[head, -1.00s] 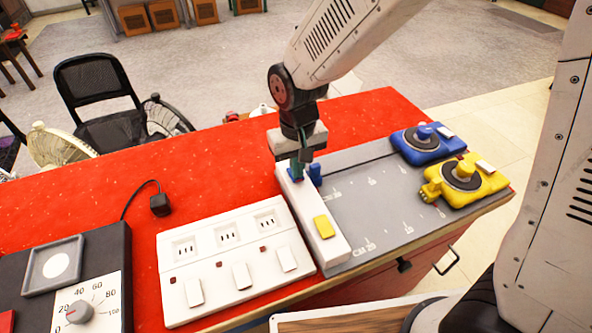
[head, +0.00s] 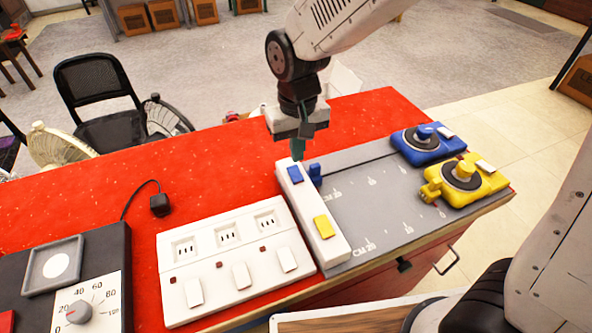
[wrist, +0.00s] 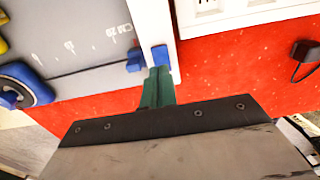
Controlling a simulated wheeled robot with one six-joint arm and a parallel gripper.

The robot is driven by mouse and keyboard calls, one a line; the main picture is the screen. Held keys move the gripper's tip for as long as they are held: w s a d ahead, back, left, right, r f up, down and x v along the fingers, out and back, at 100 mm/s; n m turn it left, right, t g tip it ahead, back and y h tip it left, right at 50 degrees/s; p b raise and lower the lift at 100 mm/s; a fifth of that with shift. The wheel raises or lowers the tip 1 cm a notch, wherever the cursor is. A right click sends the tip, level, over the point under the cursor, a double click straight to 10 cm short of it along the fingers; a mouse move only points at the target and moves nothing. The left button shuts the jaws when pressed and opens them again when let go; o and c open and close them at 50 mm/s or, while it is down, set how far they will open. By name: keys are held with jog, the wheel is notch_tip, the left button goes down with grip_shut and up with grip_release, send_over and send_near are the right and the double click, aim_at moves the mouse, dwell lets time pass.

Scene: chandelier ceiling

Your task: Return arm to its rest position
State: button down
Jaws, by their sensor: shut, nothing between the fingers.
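My gripper (head: 298,149) is shut and empty. Its fingertips hang just above the far end of a white bar with a blue button (head: 295,174) and a yellow button (head: 324,226). In the wrist view, the green fingers (wrist: 157,88) are together, near the blue button (wrist: 160,56). My arm reaches in from the upper right in the head view.
A grey scale board (head: 385,220) lies right of the bar, with a blue device (head: 428,146) and a yellow device (head: 466,184). A white socket panel (head: 205,273), black plug (head: 160,204) and dial box (head: 110,255) stand left. The red tabletop (head: 215,165) is clear behind.

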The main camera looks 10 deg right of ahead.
jog(key=shift+r, duration=0.75)
jog(key=s+d+r+m, duration=0.1)
jog(key=s+d+r, duration=0.2)
jog(key=s+d, duration=0.3)
jog(key=s+d+r+m+t, duration=0.1)
jog(key=s+d+r, duration=0.3)
jog(key=s+d, duration=0.3)
jog(key=s+d+r+m, duration=0.1)
jog(key=s+d+r, duration=0.3)
jog(key=s+d, duration=0.2)
jog(key=shift+s+d, duration=0.3)
jog(key=shift+d, duration=0.65)
